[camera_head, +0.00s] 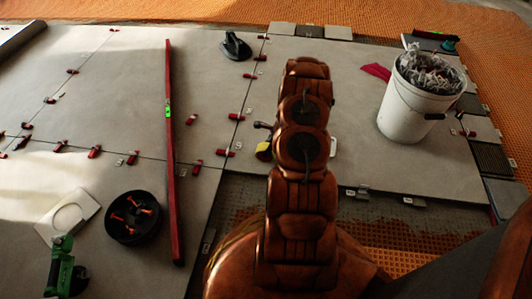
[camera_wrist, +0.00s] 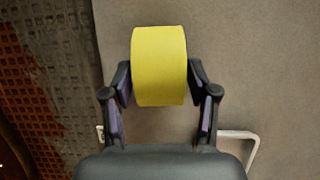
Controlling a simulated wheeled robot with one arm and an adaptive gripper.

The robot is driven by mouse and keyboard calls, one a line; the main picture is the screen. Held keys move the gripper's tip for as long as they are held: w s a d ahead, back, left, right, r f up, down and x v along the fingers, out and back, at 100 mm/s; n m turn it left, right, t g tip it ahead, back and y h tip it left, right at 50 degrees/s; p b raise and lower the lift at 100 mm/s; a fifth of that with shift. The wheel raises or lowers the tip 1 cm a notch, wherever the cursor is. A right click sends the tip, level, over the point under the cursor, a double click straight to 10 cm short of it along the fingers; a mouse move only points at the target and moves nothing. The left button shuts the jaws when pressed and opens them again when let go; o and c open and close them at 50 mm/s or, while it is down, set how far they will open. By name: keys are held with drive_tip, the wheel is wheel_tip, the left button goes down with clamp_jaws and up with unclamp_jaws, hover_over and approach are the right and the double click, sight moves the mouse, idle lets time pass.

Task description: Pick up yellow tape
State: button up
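The yellow tape (camera_wrist: 159,66) is a solid yellow roll seen in the middle of the wrist view. My gripper (camera_wrist: 159,75) has one dark finger on each side of it. The fingertips come right up to the roll's left and right edges; I cannot tell whether they press on it. In the camera_head view only part of the yellow tape (camera_head: 264,151) shows, just left of my copper-coloured arm. My arm hides the rest of it and most of my gripper there.
A white bucket (camera_head: 410,116) stands on the tiles at right. A long red level (camera_head: 171,200) lies at left, with a black dish (camera_head: 134,218) and green tool (camera_head: 66,270) nearby. A black suction tool (camera_head: 235,47) sits at the back. Small red wedges line the tile joints.

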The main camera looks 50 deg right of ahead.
drive_tip(key=c, duration=0.6)
drive_tip(key=shift+o, duration=0.2)
